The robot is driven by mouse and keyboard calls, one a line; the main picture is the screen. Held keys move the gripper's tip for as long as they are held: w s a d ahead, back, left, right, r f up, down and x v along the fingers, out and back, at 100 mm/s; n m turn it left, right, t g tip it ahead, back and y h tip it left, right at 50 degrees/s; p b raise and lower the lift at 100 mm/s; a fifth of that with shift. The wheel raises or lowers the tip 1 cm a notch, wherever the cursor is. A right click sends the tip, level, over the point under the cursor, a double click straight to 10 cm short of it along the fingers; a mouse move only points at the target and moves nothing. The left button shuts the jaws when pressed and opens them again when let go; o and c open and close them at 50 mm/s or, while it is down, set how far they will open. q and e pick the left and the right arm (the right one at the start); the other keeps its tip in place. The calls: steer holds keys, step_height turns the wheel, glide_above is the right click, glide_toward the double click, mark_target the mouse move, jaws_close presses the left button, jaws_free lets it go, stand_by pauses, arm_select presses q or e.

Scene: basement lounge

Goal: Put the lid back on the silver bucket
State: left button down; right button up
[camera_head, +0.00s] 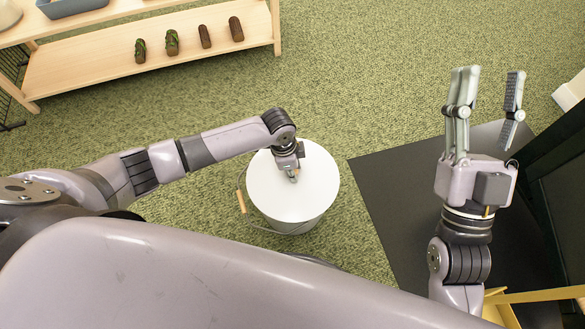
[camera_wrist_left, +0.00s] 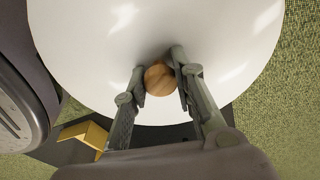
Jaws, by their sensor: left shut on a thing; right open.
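The round white lid (camera_head: 310,200) covers the top of the silver bucket (camera_head: 292,228) on the green carpet, in the middle of the head view. Only a strip of the bucket's lower side and its handle show. I cannot tell whether the lid is seated or slightly above the rim. My left gripper (camera_head: 293,177) is over the lid. In the left wrist view its two fingers are shut on the lid's round wooden knob (camera_wrist_left: 158,80), and the lid (camera_wrist_left: 85,45) spreads around it. My right gripper (camera_head: 490,75) is open, empty and raised at the right.
A wooden shelf (camera_head: 90,75) with several small log-like pieces stands at the back left. A black mat (camera_head: 385,185) lies right of the bucket. A yellow frame (camera_head: 535,295) is at the lower right. Open carpet lies behind the bucket.

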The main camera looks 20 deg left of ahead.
steer(key=shift+w+f+g, duration=0.25)
steer(key=shift+f+g, duration=0.05)
steer(key=shift+f, duration=0.05)
steer(key=shift+w+f, duration=0.1)
steer(key=shift+f, duration=0.05)
stand_by(0.5)
arm_select(q)
steer(key=c, duration=1.2)
jaws_free()
steer(key=shift+c, duration=0.2)
arm_select(e)
steer(key=shift+r, duration=0.2)
arm_select(q)
steer(key=o, duration=0.5)
arm_select(e)
steer(key=shift+f, duration=0.15)
